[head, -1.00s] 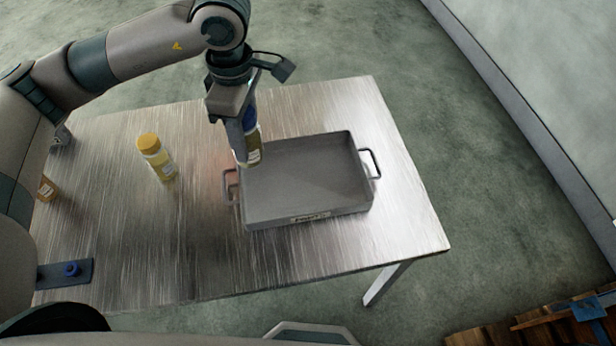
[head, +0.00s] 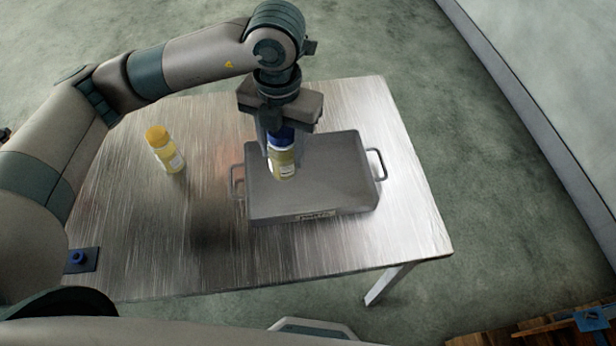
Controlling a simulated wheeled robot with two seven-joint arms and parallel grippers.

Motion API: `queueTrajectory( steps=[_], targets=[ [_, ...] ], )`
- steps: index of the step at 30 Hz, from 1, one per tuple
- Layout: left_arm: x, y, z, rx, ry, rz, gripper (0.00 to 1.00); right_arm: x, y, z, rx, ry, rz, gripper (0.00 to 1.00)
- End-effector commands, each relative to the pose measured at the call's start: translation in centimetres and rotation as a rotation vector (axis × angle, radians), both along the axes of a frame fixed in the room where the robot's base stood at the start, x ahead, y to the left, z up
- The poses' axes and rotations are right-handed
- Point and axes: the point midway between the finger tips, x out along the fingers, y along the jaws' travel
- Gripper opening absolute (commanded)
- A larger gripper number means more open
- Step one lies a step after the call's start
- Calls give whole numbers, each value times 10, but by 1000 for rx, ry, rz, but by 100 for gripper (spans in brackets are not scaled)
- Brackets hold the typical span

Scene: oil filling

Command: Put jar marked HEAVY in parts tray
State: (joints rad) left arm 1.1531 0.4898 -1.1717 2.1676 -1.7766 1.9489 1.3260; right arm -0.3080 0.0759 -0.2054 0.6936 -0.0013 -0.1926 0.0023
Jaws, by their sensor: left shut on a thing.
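The parts tray (head: 352,182) is a grey metal tray with a handle at each end and a small label on its front wall. It stands on the table. My left gripper (head: 281,150) is shut on a jar (head: 284,166) with a blue cap and yellowish contents. It holds the jar upright over the left part of the tray. The jar's label is too small to read, and I cannot tell whether its base touches the tray floor. A second jar (head: 166,150) with a yellow-orange cap stands on the table left of the tray. My right gripper is not in view.
The metal table (head: 200,250) is clear in front of the tray and between the tray and the yellow-capped jar. A small dark plate with a blue knob (head: 80,259) lies at the table's left. A wooden pallet-like thing (head: 540,332) is at the lower right.

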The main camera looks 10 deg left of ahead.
Motion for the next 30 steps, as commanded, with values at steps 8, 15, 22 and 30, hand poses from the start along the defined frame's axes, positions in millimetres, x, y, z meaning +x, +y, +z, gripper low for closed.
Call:
queueTrajectory(
  steps=[8,15,22,30],
  targets=[
    [-7,-15,-4,-2,-8,397,18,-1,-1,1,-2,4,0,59],
    [-14,-27,-7,-7,-15,744,18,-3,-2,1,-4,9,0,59],
    [-21,-38,-10,-9,-17,1072,18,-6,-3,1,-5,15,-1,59],
    [-26,-48,-12,-14,-18,1346,18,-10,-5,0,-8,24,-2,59]
  ],
)
